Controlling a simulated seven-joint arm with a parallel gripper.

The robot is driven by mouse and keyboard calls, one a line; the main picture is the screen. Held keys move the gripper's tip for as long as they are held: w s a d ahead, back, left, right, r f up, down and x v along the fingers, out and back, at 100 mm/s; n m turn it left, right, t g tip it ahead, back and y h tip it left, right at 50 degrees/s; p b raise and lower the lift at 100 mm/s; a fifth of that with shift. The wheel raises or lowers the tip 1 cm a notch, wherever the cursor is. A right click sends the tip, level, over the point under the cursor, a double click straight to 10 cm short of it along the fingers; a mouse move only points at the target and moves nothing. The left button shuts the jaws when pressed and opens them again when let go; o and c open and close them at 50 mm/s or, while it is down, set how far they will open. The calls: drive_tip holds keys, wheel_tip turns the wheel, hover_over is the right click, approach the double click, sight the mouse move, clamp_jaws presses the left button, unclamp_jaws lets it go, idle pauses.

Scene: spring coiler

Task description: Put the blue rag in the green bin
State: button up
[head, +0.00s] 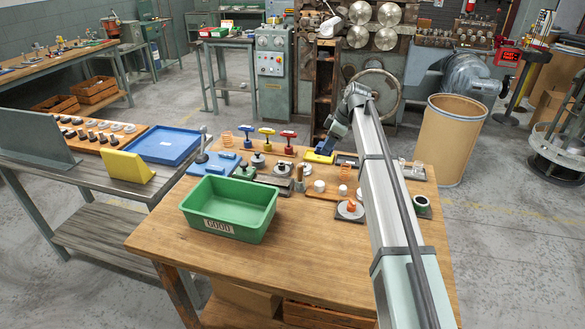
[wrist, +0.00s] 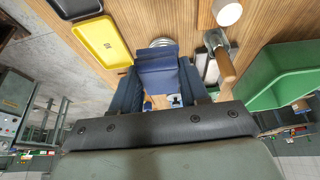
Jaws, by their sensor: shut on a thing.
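The green bin (head: 232,207), labelled GOOD, stands at the left front of the wooden bench and looks empty. It also shows at the right of the wrist view (wrist: 285,72). My gripper (head: 322,150) is at the back of the bench, right of the bin and beside the yellow tray (head: 312,157). In the wrist view my gripper (wrist: 160,95) is shut on the blue rag (wrist: 158,68), which shows as a dark blue piece between the fingers. The rag's lower side is hidden, and I cannot tell whether it touches the bench.
Several small parts crowd the bench between my gripper and the bin. A wooden-handled tool (wrist: 223,62) lies between them in the wrist view. Red, yellow and blue handled items (head: 267,135) stand at the back. A blue tray (head: 167,145) is on the left table. The bench front is clear.

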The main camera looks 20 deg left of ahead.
drive_tip(key=shift+a+r, duration=0.15)
drive_tip(key=shift+r, duration=0.05)
drive_tip(key=s+a+n, duration=0.2)
drive_tip(key=s+a, duration=0.4)
drive_tip(key=a, duration=0.5)
drive_tip(key=r+n+g, duration=0.1)
drive_tip(key=n+g, duration=0.1)
drive_tip(key=n, duration=0.1)
hover_over(232, 218)
drive_tip(key=w, duration=0.1)
drive_tip(key=shift+s+d+f, duration=0.2)
drive_tip(key=shift+d+f, duration=0.1)
drive_tip(key=shift+d, duration=0.35)
drive_tip(key=shift+f, duration=4.8)
drive_tip(key=shift+f+m, duration=0.15)
drive_tip(key=shift+m, duration=0.15)
